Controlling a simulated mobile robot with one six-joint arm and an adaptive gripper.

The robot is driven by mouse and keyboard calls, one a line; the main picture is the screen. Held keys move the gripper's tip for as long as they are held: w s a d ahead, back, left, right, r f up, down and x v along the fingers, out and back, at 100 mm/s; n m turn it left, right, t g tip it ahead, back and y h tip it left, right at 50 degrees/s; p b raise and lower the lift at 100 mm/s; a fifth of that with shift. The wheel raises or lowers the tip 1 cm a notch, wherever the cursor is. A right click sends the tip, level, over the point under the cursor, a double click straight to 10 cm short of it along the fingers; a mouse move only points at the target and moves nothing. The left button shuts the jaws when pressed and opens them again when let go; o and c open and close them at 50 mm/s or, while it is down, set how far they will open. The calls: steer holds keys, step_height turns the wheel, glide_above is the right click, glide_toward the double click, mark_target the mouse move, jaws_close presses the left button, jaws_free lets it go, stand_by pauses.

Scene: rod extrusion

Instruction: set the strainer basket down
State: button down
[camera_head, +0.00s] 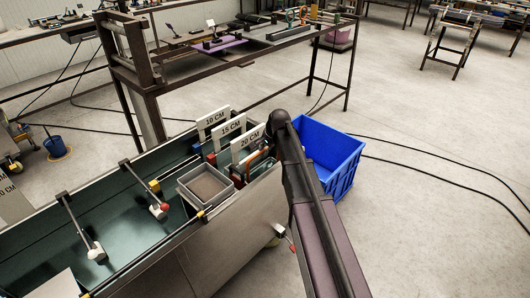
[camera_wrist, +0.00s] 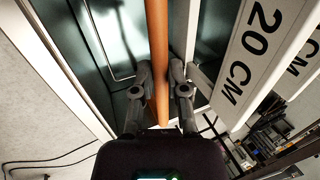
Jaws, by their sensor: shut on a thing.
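My gripper (camera_wrist: 160,85) is shut on an orange-brown bar (camera_wrist: 157,30), which runs up between the fingertips in the wrist view. In the head view an orange-brown piece shows left of my arm's elbow, at the right end of the long trough (camera_head: 120,205). My fingers are mostly hidden there. A grey square basket (camera_head: 205,173) with a brownish bottom sits at the trough's front edge, left of my gripper. I cannot tell whether bar, loop and basket are joined.
White signs stand behind the trough's right end, the nearest marked 20 CM (camera_head: 247,141). It stands close right of my fingers in the wrist view (camera_wrist: 250,50). A blue crate (camera_head: 345,165) is on the floor at right. Two rods cross the trough at left.

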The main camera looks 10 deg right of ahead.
steer(key=shift+f, duration=0.1)
steer(key=c, duration=0.7)
jaws_free()
steer(key=shift+o, duration=0.2)
steer(key=p+v, duration=1.1)
steer(key=v, duration=0.1)
stand_by(0.7)
steer(key=s+a+f+n+g+h, duration=0.1)
steer(key=s+n, duration=0.9)
steer(key=s, duration=1.5)
steer(key=shift+s+a+n+g+h, duration=0.35)
steer(key=shift+a+g+h, duration=0.55)
steer(key=shift+g, duration=0.3)
